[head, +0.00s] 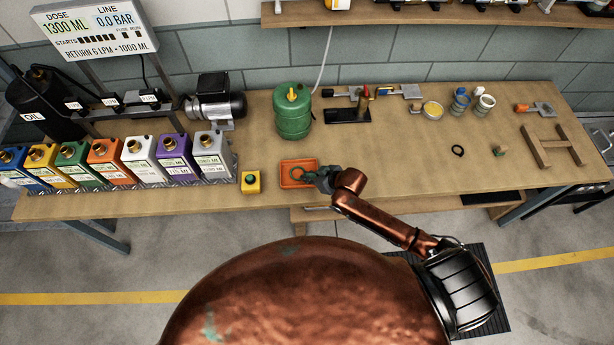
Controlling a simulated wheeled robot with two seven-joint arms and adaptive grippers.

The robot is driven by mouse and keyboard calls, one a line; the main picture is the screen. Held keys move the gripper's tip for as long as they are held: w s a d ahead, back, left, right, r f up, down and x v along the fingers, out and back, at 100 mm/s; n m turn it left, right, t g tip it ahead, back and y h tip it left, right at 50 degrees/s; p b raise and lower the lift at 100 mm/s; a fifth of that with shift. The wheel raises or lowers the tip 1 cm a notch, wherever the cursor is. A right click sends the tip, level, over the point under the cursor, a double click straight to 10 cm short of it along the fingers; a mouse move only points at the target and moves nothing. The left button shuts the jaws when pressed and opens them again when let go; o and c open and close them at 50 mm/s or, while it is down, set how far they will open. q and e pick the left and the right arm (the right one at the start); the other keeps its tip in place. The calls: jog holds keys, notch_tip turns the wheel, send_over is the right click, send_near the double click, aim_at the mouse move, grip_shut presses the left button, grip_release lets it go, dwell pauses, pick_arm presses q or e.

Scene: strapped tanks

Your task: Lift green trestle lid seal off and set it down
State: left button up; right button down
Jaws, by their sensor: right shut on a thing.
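My right gripper (314,178) reaches in from the right and is shut on a dark ring seal (299,174). The ring is over the orange tray (285,184) near the bench's front edge. I cannot tell whether the ring touches the tray floor. The gripper hides part of the tray's right side. A wooden trestle (543,147) stands at the right end of the bench. A small green and brown piece (499,151) lies left of it. My left gripper is not in view.
A green tank (292,113) with a yellow cap stands behind the tray. A yellow button box (250,182) is left of it, beside a row of coloured cans (104,160). Another black ring (457,151) lies on the bench. The bench right of my gripper is mostly clear.

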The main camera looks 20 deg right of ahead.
jog(key=c, duration=2)
grip_release()
jog(key=shift+s+r, duration=0.1)
jog(key=v, duration=1.1)
jog(key=shift+s+d+r, duration=0.15)
jog(key=shift+s+r, duration=0.1)
jog(key=shift+s, duration=0.05)
